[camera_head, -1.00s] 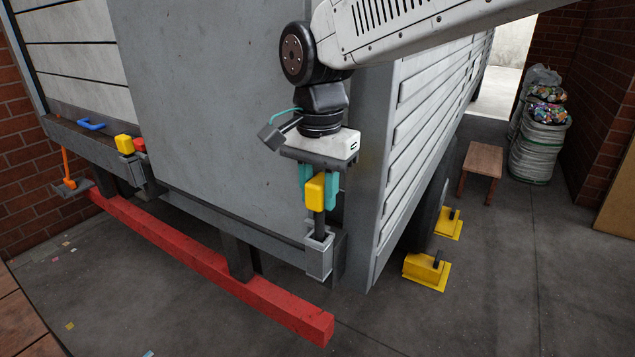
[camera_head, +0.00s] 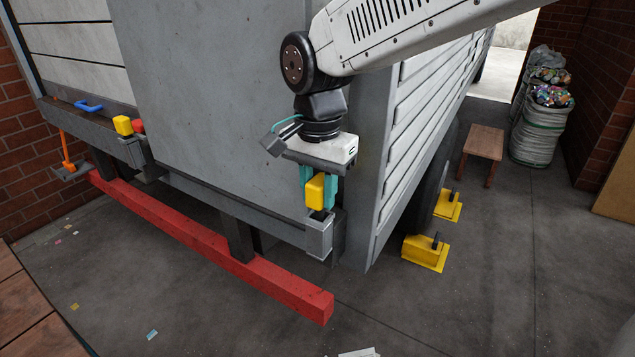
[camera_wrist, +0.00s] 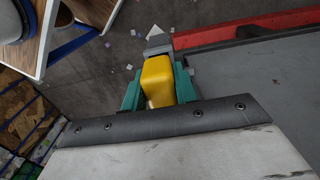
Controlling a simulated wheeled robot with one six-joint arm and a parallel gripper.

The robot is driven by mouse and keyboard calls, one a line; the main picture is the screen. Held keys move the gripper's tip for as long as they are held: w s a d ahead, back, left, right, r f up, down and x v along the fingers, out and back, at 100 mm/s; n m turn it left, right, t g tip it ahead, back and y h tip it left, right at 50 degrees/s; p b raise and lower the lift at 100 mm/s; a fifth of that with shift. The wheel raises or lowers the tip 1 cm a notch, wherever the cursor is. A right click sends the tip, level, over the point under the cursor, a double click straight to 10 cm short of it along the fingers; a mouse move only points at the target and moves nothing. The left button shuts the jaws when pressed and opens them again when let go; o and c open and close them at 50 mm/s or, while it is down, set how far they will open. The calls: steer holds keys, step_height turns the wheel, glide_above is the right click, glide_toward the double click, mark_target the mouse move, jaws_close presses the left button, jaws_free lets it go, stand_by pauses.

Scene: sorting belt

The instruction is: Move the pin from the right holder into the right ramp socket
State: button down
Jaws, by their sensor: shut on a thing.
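The pin with a yellow block head (camera_head: 315,191) is upright between the teal fingers of my gripper (camera_head: 318,194), which are shut on its head. The head is just above the square grey socket (camera_head: 319,238) at the right end of the truck's rear sill. Little dark shaft shows between them; the lower shaft is hidden, apparently inside the socket. In the wrist view, the yellow head (camera_wrist: 158,78) fills the space between my fingers, with grey metal beyond it. I cannot tell whether the shaft is fully seated.
A large grey panel (camera_head: 230,110) stands close behind my gripper. A red bar (camera_head: 215,245) runs low below the sill. Another yellow head (camera_head: 123,125) is at the left bracket. Yellow chocks (camera_head: 425,252) and a wooden stool (camera_head: 483,150) are right, with clear floor around.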

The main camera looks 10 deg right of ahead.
steer(key=shift+f, duration=0.7)
steer(key=c, duration=1)
jaws_free()
step_height(320, 180, up, 8)
steer(key=shift+f, duration=0.1)
steer(key=s+d+f+n, duration=0.1)
steer(key=s+d+n, duration=0.1)
steer(key=s+d, duration=0.4)
steer(key=s+d+f+n+t, duration=0.1)
steer(key=s+d+f+n, duration=0.1)
steer(key=s+d, duration=0.4)
steer(key=s+d+f+n, duration=0.2)
steer(key=s+d+n, duration=0.1)
steer(key=s+d, duration=0.4)
steer(key=shift+d+f+n, duration=0.2)
steer(key=shift+d+n, duration=0.1)
steer(key=shift+d, duration=0.65)
